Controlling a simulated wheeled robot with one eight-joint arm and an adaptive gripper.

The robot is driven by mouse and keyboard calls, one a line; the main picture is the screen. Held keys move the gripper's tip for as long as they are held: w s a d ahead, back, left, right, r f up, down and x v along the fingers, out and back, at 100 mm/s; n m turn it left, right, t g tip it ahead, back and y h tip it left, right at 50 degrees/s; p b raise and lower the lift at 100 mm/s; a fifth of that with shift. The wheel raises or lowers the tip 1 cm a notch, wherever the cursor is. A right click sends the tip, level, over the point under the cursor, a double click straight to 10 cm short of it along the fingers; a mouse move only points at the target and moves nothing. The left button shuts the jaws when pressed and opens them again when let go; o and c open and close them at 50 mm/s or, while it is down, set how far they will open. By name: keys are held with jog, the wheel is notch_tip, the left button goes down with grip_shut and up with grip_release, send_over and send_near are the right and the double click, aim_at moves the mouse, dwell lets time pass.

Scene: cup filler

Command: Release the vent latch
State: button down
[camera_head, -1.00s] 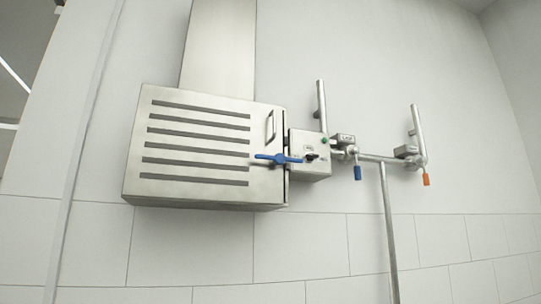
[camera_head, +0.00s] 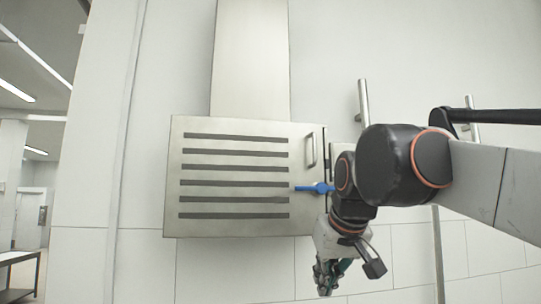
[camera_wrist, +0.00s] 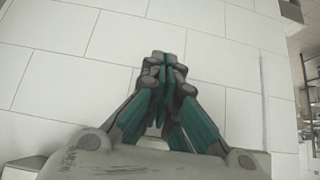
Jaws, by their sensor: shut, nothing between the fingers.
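The vent latch (camera_head: 309,188) is a blue handle lying about level near the lower right edge of the slotted steel vent door (camera_head: 238,226). My arm hides its right end. A vertical metal pull handle (camera_head: 312,149) sits above the latch on the same door. My gripper (camera_head: 324,286) hangs below and slightly right of the latch, apart from it, pointing down. In the wrist view my gripper (camera_wrist: 160,65) is shut and empty, its fingers together in front of the tiled wall. The latch does not show in the wrist view.
A steel duct (camera_head: 248,60) rises above the vent. My arm covers most of the control box and the pipes at right, leaving an upright pipe (camera_head: 363,100) visible. The wall below the vent is clear.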

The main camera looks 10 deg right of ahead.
jog(key=w+r+p, duration=0.2)
jog(key=r+p, duration=0.3)
jog(key=r, duration=0.6)
jog(key=w+d+r+p, duration=0.1)
jog(key=w+r+p, duration=0.2)
jog(key=r, duration=0.9)
jog(key=w+r+t+p, duration=0.1)
jog(key=w+r+p, duration=0.2)
jog(key=r+p, duration=0.4)
notch_tip(320, 180, up, 4)
jog(key=shift+d+r, duration=0.25)
jog(key=shift+d, duration=0.15)
jog(key=shift+f, duration=0.1)
send_over(314, 189)
jog(key=a, duration=0.2)
notch_tip(314, 189, down, 7)
jog(key=shift+s+a+r, duration=0.1)
jog(key=shift+s, duration=0.05)
notch_tip(314, 189, down, 2)
jog(key=shift+f, duration=0.1)
jog(key=shift+s+f+p, duration=0.1)
jog(key=shift+f+p, duration=0.2)
jog(key=shift+f, duration=0.3)
jog(key=shift+w+f, duration=0.2)
jog(key=shift+f, duration=0.2)
jog(key=shift+s, duration=0.1)
